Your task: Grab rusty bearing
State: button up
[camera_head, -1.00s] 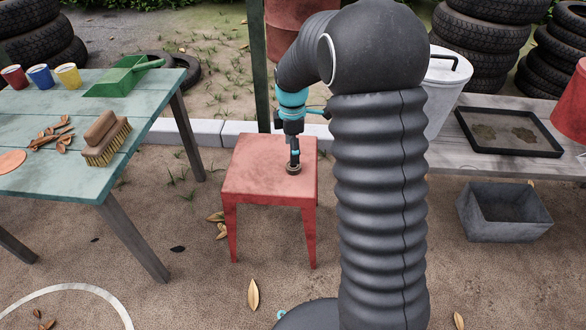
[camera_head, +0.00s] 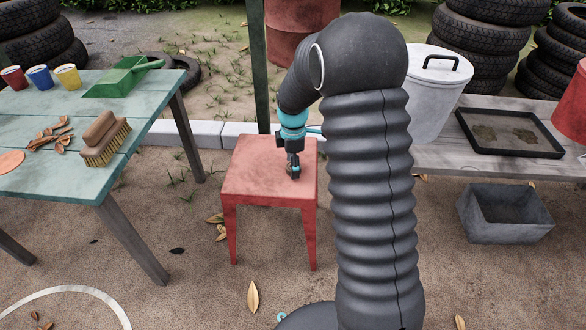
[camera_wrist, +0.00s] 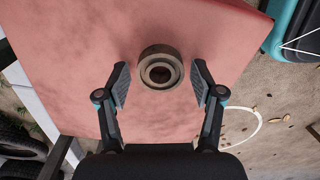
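The rusty bearing (camera_wrist: 160,52) is a thick brown-grey ring with a dark hole, lying flat on the red stool (camera_wrist: 215,40). In the wrist view my gripper (camera_wrist: 161,82) is open, with one finger on each side of the bearing and a gap to both. The bearing sits at the level of the fingertips and a little beyond them in the picture. In the head view my gripper (camera_head: 295,176) is low over the right part of the stool (camera_head: 255,170), and it mostly hides the bearing there.
A green table (camera_head: 150,110) at left holds a brush (camera_head: 105,142), a green dustpan (camera_head: 118,78) and cups. A grey bench (camera_head: 440,158) at right carries a white bin (camera_head: 425,100) and a black tray (camera_head: 510,133). A grey crate (camera_head: 505,215) stands on the ground.

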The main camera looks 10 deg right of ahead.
jog(key=c, duration=0.9)
jog(key=shift+o, duration=0.2)
jog(key=shift+r, duration=0.1)
